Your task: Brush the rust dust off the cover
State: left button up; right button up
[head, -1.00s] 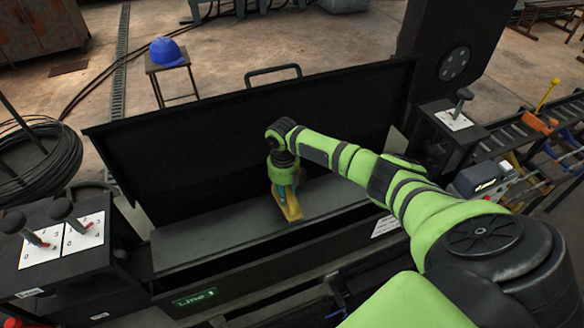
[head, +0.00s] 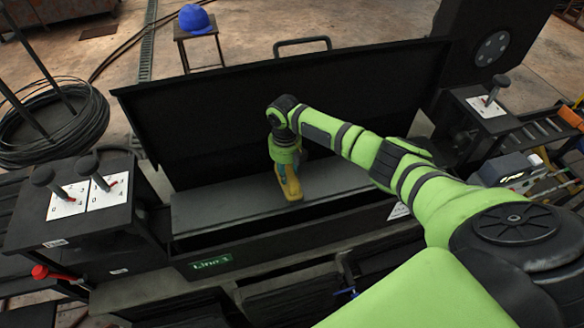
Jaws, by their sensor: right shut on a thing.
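The cover appears to be the flat dark grey panel (head: 228,200) inside the open black housing marked "Line 1" (head: 212,262). My right gripper (head: 288,172) points down over the panel and is shut on a yellow-brown brush (head: 290,184). The fingertips are partly hidden by the wrist and brush. No rust dust can be made out at this size. My left gripper is not in view.
A raised black lid (head: 200,110) with a handle (head: 302,44) stands behind the panel. Lever boxes stand at the left (head: 72,212) and right (head: 480,110). A blue hard hat (head: 194,18) rests on a stool behind. The panel's left part is free.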

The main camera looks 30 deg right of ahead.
jog(key=shift+w+a, duration=0.15)
jog(key=shift+a, duration=0.45)
jog(key=shift+w+a, duration=0.15)
jog(key=shift+a, duration=0.4)
jog(key=shift+r, duration=0.1)
notch_tip(320, 180, up, 6)
jog(key=p, duration=0.5)
jog(key=shift+d, duration=0.1)
notch_tip(320, 180, up, 3)
jog(key=p, duration=0.3)
